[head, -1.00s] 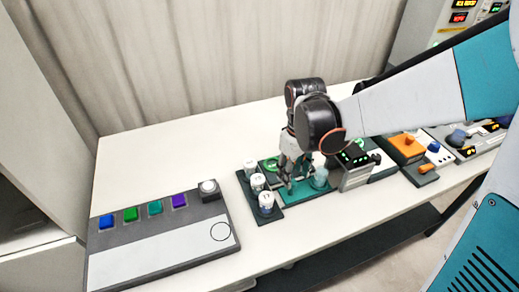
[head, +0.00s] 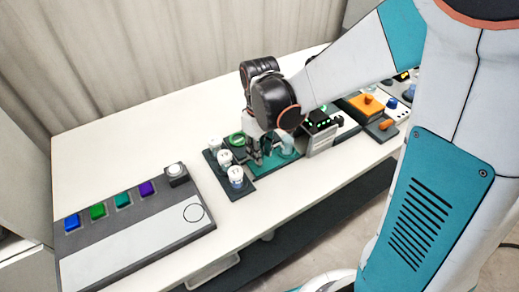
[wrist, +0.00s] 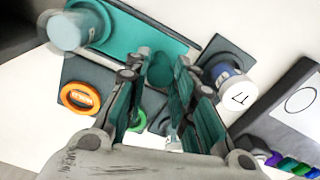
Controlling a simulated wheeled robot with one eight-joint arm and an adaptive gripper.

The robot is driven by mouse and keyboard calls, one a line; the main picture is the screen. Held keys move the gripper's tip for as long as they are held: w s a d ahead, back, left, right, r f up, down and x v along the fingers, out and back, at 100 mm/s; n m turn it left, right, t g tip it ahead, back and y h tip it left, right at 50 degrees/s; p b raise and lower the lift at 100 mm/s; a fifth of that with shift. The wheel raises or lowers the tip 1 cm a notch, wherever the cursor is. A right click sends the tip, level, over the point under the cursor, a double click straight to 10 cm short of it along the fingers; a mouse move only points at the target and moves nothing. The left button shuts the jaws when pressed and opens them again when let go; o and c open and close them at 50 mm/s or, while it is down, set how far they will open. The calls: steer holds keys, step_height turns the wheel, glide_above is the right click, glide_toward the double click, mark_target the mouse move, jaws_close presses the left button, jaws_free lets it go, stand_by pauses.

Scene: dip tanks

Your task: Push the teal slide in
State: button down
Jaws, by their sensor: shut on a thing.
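The teal slide (head: 279,161) is a flat teal plate lying in a dark base on the bench. It also shows in the wrist view (wrist: 139,30), with a rounded teal knob (wrist: 160,72) at its near end. A pale blue-grey cup (head: 288,145) stands on the plate's other end, and shows large in the wrist view (wrist: 68,32). My gripper (head: 257,157) is down at the slide. In the wrist view its fingers (wrist: 160,80) are on both sides of the knob and shut on it. The fingers partly hide the base beneath.
A grey boxy device (head: 322,137) stands close on the right. A button panel (head: 137,215) lies at far left; the bench behind is clear.

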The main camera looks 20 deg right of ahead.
mark_target(290, 136)
steer(key=w+d, duration=0.1)
steer(key=d, duration=0.5)
steer(key=w+d, duration=0.1)
steer(key=d, duration=0.3)
steer(key=shift+w, duration=0.3)
steer(key=c, duration=1.3)
jaws_free()
steer(key=shift+d, duration=0.15)
steer(key=shift+c, duration=0.2)
step_height(290, 136, up, 12)
